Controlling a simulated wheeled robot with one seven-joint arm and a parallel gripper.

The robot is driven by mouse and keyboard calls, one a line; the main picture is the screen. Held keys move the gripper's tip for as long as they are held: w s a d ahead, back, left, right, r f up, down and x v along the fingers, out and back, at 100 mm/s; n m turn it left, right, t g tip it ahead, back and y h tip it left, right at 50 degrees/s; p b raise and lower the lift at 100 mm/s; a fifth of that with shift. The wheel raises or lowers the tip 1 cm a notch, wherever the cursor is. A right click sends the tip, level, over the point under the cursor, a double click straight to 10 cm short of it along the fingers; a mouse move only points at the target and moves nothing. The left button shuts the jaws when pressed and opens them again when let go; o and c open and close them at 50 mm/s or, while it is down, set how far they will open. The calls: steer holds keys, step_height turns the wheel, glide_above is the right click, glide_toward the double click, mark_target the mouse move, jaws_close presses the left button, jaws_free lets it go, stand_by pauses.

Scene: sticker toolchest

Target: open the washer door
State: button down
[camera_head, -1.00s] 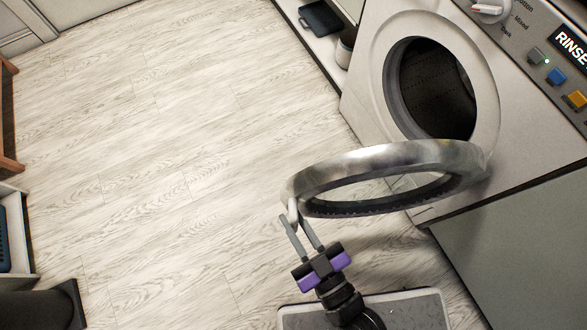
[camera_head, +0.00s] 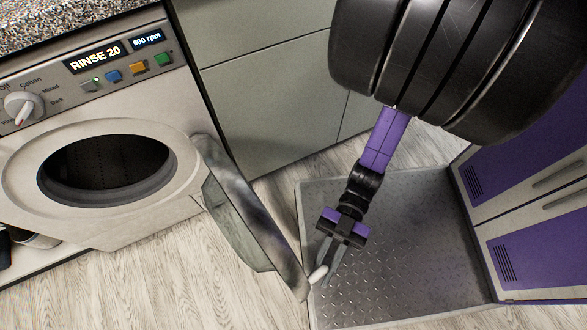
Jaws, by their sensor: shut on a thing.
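The washer (camera_head: 120,228) stands at the left with its round drum opening (camera_head: 105,170) uncovered and dark inside. The washer door (camera_head: 262,215) is swung wide open on the right side of the washer, seen nearly edge-on. A small white handle (camera_head: 317,274) sits at the door's free edge. My gripper (camera_head: 327,270) is at that edge, its two grey fingers closed around the handle. The exact contact of the fingertips is small in the picture.
Grey-green cabinets (camera_head: 270,80) stand right of the washer. A grey metal diamond-plate platform (camera_head: 400,250) lies below my arm. Purple-fronted drawers (camera_head: 540,255) are at the right. Wooden floor (camera_head: 190,285) is clear in front of the washer.

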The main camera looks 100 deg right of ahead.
steer(key=shift+d, duration=0.2)
steer(key=c, duration=1.6)
jaws_free()
steer(key=shift+c, duration=0.2)
steer(key=shift+s, duration=0.1)
steer(key=p+v, duration=0.1)
steer(key=v, duration=0.6)
steer(key=shift+s+d, duration=0.15)
steer(key=shift+d, duration=0.15)
